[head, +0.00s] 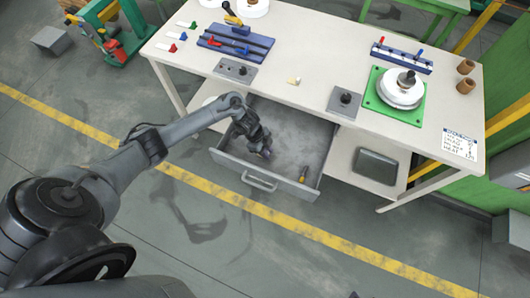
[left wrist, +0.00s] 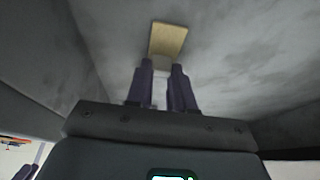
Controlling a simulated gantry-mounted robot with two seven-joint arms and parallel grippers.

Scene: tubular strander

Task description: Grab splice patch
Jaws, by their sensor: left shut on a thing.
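My left gripper (head: 265,152) reaches down into the open grey drawer (head: 228,160) under the workbench. In the left wrist view its two dark purple fingers (left wrist: 162,88) are shut on a small pale piece between them. A tan, roughly square patch (left wrist: 168,40) shows just beyond the fingertips, in line with that piece; it looks like the splice patch, joined to the pale part. In the head view the patch is hidden by the gripper. My right gripper is not in view.
On the workbench (head: 310,50) are a small cream piece (head: 294,81), a blue grooved block (head: 237,43), and a white spool (head: 402,87) on a green plate. The drawer walls stand close around the gripper.

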